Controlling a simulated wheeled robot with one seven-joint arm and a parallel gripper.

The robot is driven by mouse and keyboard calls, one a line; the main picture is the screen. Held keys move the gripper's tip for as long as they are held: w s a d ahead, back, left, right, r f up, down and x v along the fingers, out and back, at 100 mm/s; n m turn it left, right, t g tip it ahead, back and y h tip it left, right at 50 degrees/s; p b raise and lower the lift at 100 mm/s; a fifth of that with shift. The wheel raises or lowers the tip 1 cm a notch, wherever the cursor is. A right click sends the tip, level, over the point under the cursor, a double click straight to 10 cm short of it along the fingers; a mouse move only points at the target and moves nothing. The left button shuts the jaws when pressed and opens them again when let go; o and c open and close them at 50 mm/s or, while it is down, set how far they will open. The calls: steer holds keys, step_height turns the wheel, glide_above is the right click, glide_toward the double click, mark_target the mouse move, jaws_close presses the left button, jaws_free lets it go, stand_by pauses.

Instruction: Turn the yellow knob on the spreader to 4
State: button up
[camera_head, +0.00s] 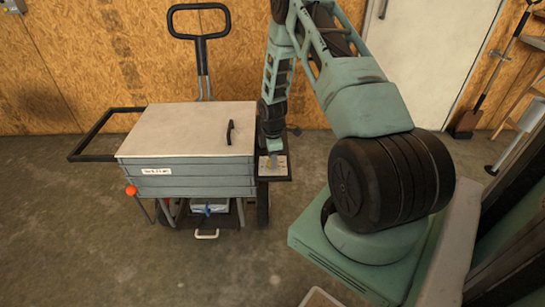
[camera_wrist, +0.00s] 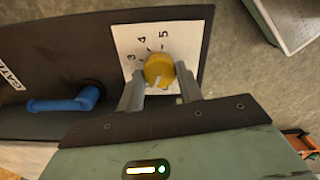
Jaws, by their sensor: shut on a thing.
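The spreader (camera_head: 185,175) is a grey box with a pale lid. My gripper (camera_head: 272,152) reaches down to the small panel (camera_head: 279,178) on its right side. In the wrist view the yellow knob (camera_wrist: 158,66) sits on a white dial plate (camera_wrist: 186,41) with 3, 4 and 5 readable along its upper left arc. My gripper (camera_wrist: 160,84) is shut on the knob, one finger on each side. A pale mark shows on the knob's lower part, towards my gripper; which number the knob is set to I cannot tell. The fingers cover the plate's lower part.
A blue lever (camera_wrist: 65,103) stands left of the dial, by the lettering GATE (camera_wrist: 12,76). A black push handle (camera_head: 201,40) rises behind the spreader, against a wooden wall. A shovel (camera_head: 470,118) leans at the right. The floor in front of the spreader is clear.

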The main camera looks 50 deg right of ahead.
steer(key=m, duration=1.4)
steer(key=shift+d+m, duration=0.1)
steer(key=shift+m, duration=0.3)
steer(key=m, duration=1)
steer(key=shift+p, duration=0.35)
steer(key=shift+m, duration=0.3)
steer(key=o, duration=1)
steer(key=shift+r, duration=0.1)
